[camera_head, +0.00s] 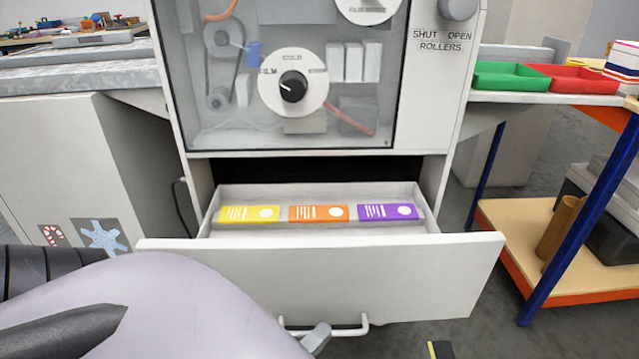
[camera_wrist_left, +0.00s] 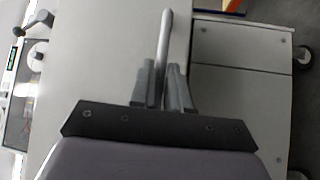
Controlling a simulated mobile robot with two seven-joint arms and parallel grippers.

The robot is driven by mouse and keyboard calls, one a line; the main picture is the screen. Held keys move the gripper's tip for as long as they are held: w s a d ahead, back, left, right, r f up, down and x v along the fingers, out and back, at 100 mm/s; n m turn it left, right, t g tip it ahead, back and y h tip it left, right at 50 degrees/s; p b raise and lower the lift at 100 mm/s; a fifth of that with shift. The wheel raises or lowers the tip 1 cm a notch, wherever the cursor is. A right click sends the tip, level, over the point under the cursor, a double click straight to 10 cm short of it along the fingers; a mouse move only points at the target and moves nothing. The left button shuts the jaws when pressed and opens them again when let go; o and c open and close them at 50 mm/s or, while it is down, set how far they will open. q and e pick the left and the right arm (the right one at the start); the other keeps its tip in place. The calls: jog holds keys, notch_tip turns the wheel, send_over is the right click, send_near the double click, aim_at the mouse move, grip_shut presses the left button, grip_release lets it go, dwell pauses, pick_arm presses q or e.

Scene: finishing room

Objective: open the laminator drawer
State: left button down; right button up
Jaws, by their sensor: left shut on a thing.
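The laminator drawer (camera_head: 330,275) is pulled well out of the white machine in the head view. Its light grey front panel faces me and its inside is visible from above. A bar handle (camera_head: 350,330) sits low on the front. My left gripper (camera_head: 316,338) is at the handle, mostly hidden behind my own arm in the head view. In the left wrist view, the fingers of my left gripper (camera_wrist_left: 162,80) are closed around the handle bar (camera_wrist_left: 165,45). My right gripper is not in view.
Yellow (camera_head: 248,214), orange (camera_head: 318,213) and purple (camera_head: 388,212) packs lie in the drawer. The laminator's clear cover (camera_head: 240,120) is above. A shelf unit with a blue leg (camera_head: 580,220) stands right, near green (camera_head: 515,76) and red (camera_head: 570,80) trays. A grey cabinet (camera_head: 60,150) stands left.

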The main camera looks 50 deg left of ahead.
pick_arm(q)
jog(key=shift+s+d, duration=0.75)
jog(key=shift+d, duration=0.05)
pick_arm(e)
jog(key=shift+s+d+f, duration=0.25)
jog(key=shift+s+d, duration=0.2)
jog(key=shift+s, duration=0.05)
pick_arm(q)
jog(key=c, duration=1.2)
grip_release()
jog(key=shift+o, duration=0.2)
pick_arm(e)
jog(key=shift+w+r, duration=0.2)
